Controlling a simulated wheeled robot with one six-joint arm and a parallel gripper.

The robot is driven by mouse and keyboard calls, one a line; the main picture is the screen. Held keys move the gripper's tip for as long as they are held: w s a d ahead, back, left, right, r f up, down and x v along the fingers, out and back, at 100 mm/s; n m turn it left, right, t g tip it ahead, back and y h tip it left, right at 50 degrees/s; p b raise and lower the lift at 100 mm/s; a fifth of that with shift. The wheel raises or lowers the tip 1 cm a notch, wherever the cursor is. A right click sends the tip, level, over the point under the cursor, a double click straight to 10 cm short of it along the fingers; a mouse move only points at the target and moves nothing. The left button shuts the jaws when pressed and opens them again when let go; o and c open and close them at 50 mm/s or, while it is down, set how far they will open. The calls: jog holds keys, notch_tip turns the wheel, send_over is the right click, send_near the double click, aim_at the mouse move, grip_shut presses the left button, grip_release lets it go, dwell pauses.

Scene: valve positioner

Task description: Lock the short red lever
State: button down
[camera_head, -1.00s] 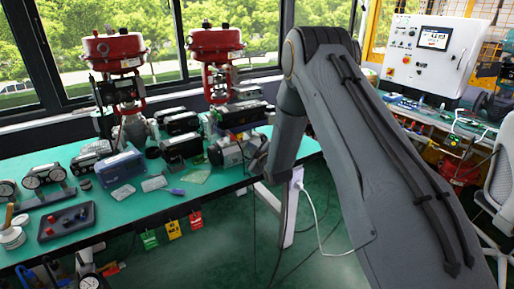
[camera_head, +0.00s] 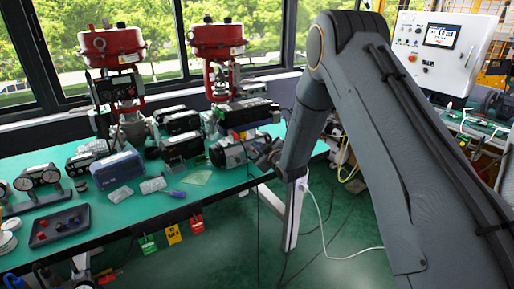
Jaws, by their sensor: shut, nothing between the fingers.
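I cannot make out a short red lever for certain. Two valve actuators with red tops, the left one (camera_head: 112,42) and the right one (camera_head: 217,40), stand at the back of the green bench (camera_head: 225,185). A dark positioner box (camera_head: 119,88) is on the left actuator. My gripper (camera_head: 264,153) is small, dark and partly hidden by my arm. It is near the right end of a grey cylindrical device (camera_head: 228,154), and I cannot tell whether they touch. It is shut and empty.
Black boxed devices (camera_head: 182,147) and a blue case (camera_head: 117,168) crowd the bench. Green, yellow and red tags (camera_head: 172,234) hang from its front edge. A white control cabinet (camera_head: 438,50) is at the right. A white cable (camera_head: 325,235) hangs near the bench leg.

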jog(key=s+d+r+b, duration=0.1)
jog(key=s+d+r, duration=0.4)
jog(key=s, duration=0.3)
jog(key=shift+d+r, duration=0.25)
